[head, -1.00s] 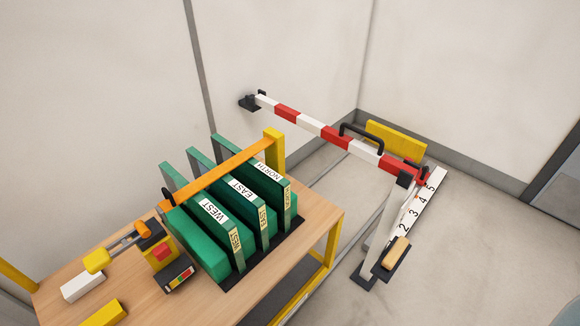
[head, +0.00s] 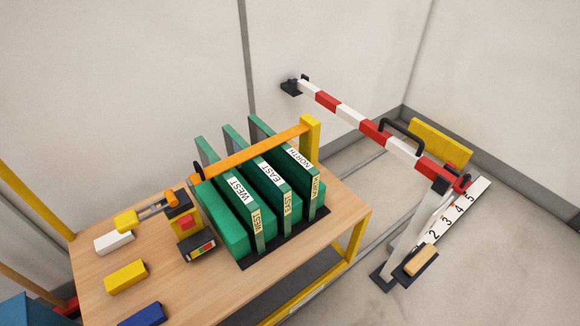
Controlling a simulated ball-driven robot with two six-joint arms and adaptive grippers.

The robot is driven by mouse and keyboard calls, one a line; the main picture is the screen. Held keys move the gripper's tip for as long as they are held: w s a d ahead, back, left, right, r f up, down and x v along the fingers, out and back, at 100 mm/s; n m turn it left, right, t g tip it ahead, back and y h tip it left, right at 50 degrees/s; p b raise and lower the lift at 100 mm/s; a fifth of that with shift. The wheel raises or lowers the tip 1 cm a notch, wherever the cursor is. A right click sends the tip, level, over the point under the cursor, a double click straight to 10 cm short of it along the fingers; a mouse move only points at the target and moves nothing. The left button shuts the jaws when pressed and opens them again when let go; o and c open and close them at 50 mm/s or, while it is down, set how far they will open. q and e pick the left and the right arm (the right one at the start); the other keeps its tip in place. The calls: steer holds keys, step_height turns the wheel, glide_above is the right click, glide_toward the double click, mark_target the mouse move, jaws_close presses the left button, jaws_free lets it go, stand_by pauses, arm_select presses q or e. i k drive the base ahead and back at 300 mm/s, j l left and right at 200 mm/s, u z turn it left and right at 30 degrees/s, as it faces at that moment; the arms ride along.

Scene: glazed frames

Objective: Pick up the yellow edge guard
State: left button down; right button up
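A yellow block (head: 126,276), which looks like the yellow edge guard, lies on the wooden table (head: 215,291) at the lower left of the head view. It lies between a white block (head: 114,242) behind it and a blue block (head: 143,315) in front, apart from both. The blue block is partly cut off by the bottom edge of the view. Neither of my grippers is in view.
Green framed panels (head: 222,217) stand in a dark rack under an orange bar (head: 250,151). A device with a yellow-tipped lever (head: 127,221) stands beside the blocks. A red and white barrier (head: 350,115) crosses behind, right of the table. A yellow board (head: 440,142) leans near the wall.

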mark_target(116, 283)
steer(key=k+j+z, duration=0.25)
steer(key=k+j, duration=0.25)
steer(key=j, duration=0.25)
steer(key=k+j+z, duration=0.25)
steer(key=k+j, duration=0.3)
steer(key=j, duration=0.1)
